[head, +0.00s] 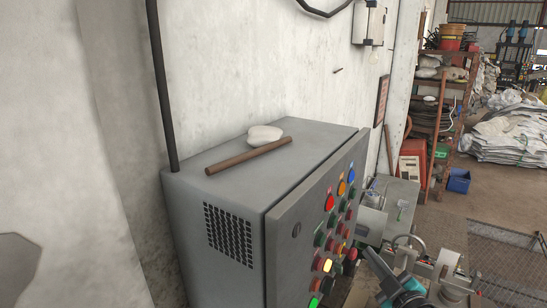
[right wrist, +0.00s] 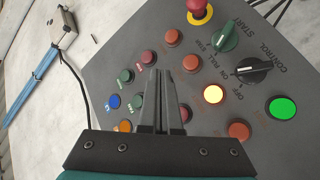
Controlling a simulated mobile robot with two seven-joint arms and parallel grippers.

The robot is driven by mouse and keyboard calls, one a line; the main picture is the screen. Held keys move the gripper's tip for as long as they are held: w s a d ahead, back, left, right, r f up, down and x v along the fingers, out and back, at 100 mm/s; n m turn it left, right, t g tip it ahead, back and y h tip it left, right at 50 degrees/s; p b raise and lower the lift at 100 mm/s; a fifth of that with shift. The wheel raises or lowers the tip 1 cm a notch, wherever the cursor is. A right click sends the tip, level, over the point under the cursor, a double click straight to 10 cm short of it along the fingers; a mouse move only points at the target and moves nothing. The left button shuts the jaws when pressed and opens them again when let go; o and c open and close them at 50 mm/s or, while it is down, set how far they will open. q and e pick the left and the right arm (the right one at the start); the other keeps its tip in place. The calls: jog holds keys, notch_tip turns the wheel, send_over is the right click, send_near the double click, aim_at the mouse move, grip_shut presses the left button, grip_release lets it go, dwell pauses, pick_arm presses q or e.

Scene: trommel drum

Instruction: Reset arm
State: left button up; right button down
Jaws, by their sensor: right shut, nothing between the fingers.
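My right gripper (head: 368,252) comes in at the bottom right of the head view, with teal and dark parts, in front of the control cabinet's button side. Its two dark fingers (right wrist: 161,72) are together and empty in the right wrist view, pointing at the button panel (right wrist: 100,75). I cannot tell whether the fingertips touch the panel. The grey control cabinet (head: 232,190) stands against the wall. My left gripper is not in view.
The panel carries a lit green button (right wrist: 282,108), a lit yellowish button (right wrist: 213,94), a black rotary switch (right wrist: 255,70) and a red mushroom button (right wrist: 200,8). A brown rod (head: 248,156) and a pale stone-like lump (head: 264,136) lie on the cabinet. Shelves (head: 447,100) stand behind.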

jog(key=s+a+f+m+g, duration=0.3)
jog(key=s+a+f+g, duration=0.35)
jog(key=s+f, duration=0.35)
jog(key=s+a+f+m+g+h, duration=0.1)
jog(key=s+m+g, duration=0.25)
jog(key=s, duration=0.65)
jog(key=s+a+f+m+g+h, duration=0.15)
jog(key=s+g, duration=0.25)
jog(key=s, duration=0.6)
notch_tip(320, 180, down, 32)
jog(key=s+f+g+b, duration=0.1)
jog(key=s+b, duration=0.1)
jog(key=b, duration=0.8)
jog(key=s+d+f+b, duration=0.1)
jog(key=s+f+b, duration=0.3)
jog(key=s+f, duration=0.3)
jog(key=s+d+f+g+b, duration=0.1)
jog(key=s+f+b, duration=0.3)
jog(key=s+f, duration=0.4)
notch_tip(320, 180, down, 6)
jog(key=shift+d+r, duration=0.15)
jog(key=shift+d, duration=0.2)
